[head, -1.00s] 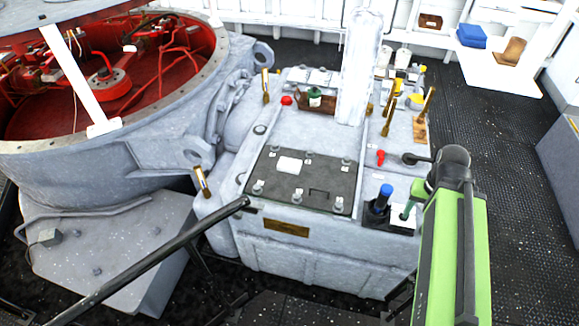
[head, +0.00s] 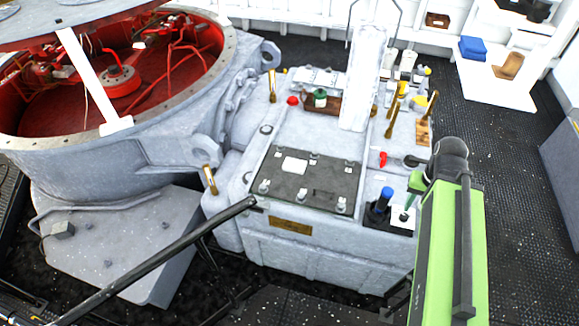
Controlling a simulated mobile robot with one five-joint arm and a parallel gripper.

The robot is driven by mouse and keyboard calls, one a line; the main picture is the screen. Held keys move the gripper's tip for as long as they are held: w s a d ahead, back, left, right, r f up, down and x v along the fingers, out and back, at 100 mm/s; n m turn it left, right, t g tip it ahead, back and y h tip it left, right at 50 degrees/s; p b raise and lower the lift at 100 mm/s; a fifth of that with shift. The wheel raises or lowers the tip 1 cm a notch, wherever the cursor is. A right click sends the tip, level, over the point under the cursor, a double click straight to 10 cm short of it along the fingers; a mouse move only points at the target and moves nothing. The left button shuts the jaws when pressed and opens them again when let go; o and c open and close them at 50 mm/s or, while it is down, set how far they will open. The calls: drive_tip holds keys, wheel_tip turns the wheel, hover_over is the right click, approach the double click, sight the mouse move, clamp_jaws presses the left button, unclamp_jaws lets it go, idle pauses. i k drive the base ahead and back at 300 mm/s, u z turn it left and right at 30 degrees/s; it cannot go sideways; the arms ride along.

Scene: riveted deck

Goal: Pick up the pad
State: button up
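I cannot tell for sure which thing is the pad. A small flat white rectangle (head: 294,165) lies on the dark hatch plate (head: 325,188) on top of the grey machine housing. A white square (head: 403,222) lies near the housing's front right corner, beside a blue-topped dark cylinder (head: 383,201), with a thin green item over it. My green and black arm (head: 447,250) rises at the right, its black joint close to that corner. I cannot make out my gripper; the arm's far end is hidden behind the joint.
A dark rail (head: 160,257) crosses the front left. A large round grey housing with a red interior (head: 120,82) fills the left. Brass levers (head: 391,121) stand on the machine. A blue box (head: 472,48) sits on a white surface at the back right. Dark deck is clear at right.

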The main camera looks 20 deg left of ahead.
sight(296, 165)
drive_tip(key=u, duration=4.4)
drive_tip(key=i, duration=0.1)
drive_tip(key=z, duration=2.7)
drive_tip(key=i, duration=0.75)
drive_tip(key=u, duration=1.85)
drive_tip(key=k, duration=0.8)
drive_tip(key=z, duration=0.1)
drive_tip(key=i, duration=0.75)
drive_tip(key=u, duration=0.05)
